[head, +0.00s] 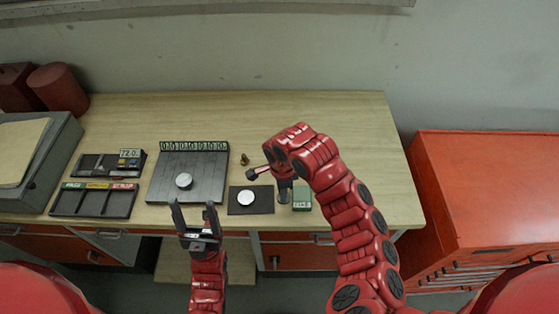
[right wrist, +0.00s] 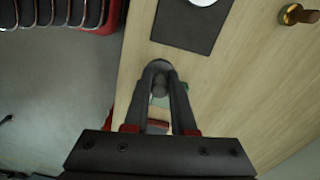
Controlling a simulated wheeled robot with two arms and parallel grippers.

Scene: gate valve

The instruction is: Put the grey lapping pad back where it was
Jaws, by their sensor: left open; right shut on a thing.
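The grey lapping pad (right wrist: 160,66) appears as a small dark grey round piece at the tips of my right gripper (right wrist: 160,80), which is shut on its grip. In the head view the pad (head: 283,197) is under my right gripper (head: 283,188), near the bench's front edge, between a dark mat (head: 264,206) and a small green labelled block (head: 302,197). I cannot tell whether the pad touches the bench. My left gripper (head: 193,207) is open and empty, in front of a grey surface plate (head: 205,165).
A silver disc (head: 246,198) lies on the dark mat, another (head: 183,181) on the plate. A brass piece (head: 244,159) stands behind the mat. A three-slot tray (head: 94,200) and a display unit (head: 108,165) are at left. The bench's right side (head: 375,140) is clear.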

